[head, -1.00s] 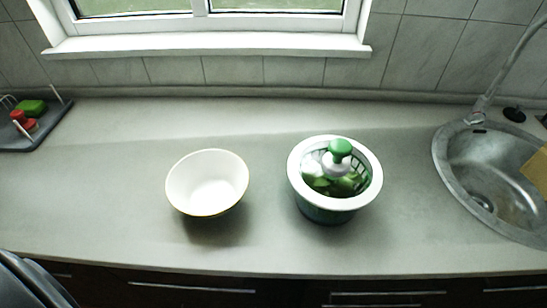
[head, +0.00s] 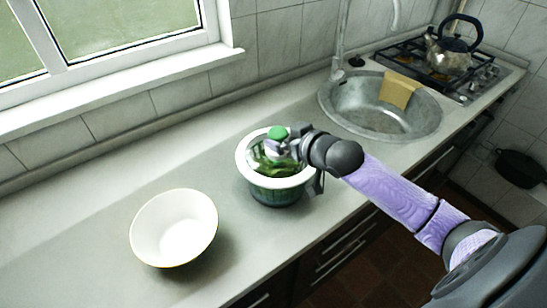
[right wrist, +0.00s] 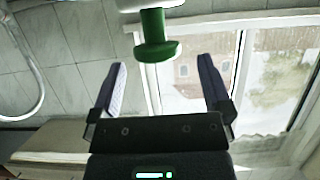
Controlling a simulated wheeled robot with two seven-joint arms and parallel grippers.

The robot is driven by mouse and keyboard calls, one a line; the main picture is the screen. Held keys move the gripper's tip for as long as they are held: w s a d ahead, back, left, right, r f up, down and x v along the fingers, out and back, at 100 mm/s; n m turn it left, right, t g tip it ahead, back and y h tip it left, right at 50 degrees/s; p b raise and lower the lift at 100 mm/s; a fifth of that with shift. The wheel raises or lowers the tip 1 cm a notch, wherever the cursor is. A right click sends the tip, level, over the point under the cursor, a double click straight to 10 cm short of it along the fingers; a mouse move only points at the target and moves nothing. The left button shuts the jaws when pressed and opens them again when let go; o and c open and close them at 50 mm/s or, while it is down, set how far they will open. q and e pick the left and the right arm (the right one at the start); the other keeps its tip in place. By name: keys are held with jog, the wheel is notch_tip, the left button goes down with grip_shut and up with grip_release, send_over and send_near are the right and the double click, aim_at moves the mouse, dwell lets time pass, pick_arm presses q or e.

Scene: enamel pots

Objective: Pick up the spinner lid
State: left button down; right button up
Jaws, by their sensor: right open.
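The spinner lid (head: 243,163), with a white rim, a clear middle and a green knob (head: 278,132), sits on the dark green salad spinner (head: 277,197) in the head view. Leafy green shows through it. My right gripper (head: 290,143) is at the knob's right side, partly hiding it and the lid's right part. In the right wrist view the green knob (right wrist: 157,48) shows between the two spread fingers of the open, empty gripper (right wrist: 163,68). I cannot tell whether the knob is fully within the jaws. My left gripper is not in view.
A white bowl (head: 175,228) stands to the left of the spinner, apart from it. The counter (head: 75,215) is clear at left.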

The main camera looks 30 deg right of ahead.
aim_at(281, 134)
jog(key=b+x, duration=0.1)
jog(key=x, duration=0.3)
jog(key=shift+d, duration=0.2)
jog(key=shift+s, duration=0.1)
grip_shut()
